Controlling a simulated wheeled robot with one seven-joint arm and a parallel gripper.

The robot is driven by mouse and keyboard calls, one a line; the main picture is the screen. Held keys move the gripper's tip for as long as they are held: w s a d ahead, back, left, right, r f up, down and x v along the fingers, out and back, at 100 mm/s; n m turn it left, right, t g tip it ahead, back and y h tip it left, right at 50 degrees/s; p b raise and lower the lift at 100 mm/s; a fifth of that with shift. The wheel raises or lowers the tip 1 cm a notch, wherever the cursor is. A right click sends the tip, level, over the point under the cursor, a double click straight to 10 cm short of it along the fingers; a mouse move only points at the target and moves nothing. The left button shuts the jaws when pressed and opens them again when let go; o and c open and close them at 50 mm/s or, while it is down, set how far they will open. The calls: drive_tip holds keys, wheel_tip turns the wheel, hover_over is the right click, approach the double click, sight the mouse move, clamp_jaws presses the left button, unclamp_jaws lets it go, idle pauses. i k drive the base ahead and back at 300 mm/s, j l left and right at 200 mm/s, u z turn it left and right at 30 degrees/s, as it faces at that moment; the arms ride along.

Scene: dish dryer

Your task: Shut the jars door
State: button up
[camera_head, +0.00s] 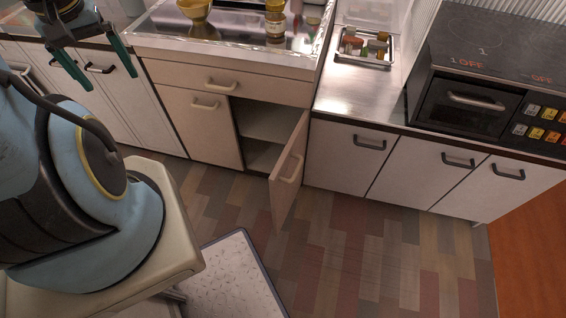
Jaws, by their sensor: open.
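One cabinet door (285,192) below the sink counter stands wide open, swung out over the floor. It is hinged on its right side and carries a pale bar handle (291,168). The open cabinet (262,122) shows a shelf, and I see no jars on its visible part. I cannot tell from any label whether this is the jars door. My gripper (108,80), with dark green fingers, is open and empty at the upper left. It is well to the left of the open door and apart from it.
A closed door (208,125) and a drawer (225,82) adjoin the opening. A yellow bowl (196,12) and a jar (275,22) stand on the sink counter. A tray (362,48) and an oven (468,103) are to the right.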

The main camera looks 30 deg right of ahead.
sight(285, 180)
drive_tip(key=i+j+z, duration=0.2)
drive_tip(key=z, duration=0.2)
drive_tip(key=i+j+z, duration=0.15)
drive_tip(key=z, duration=0.25)
drive_tip(key=i+j+z, duration=0.1)
drive_tip(key=j+z, duration=0.3)
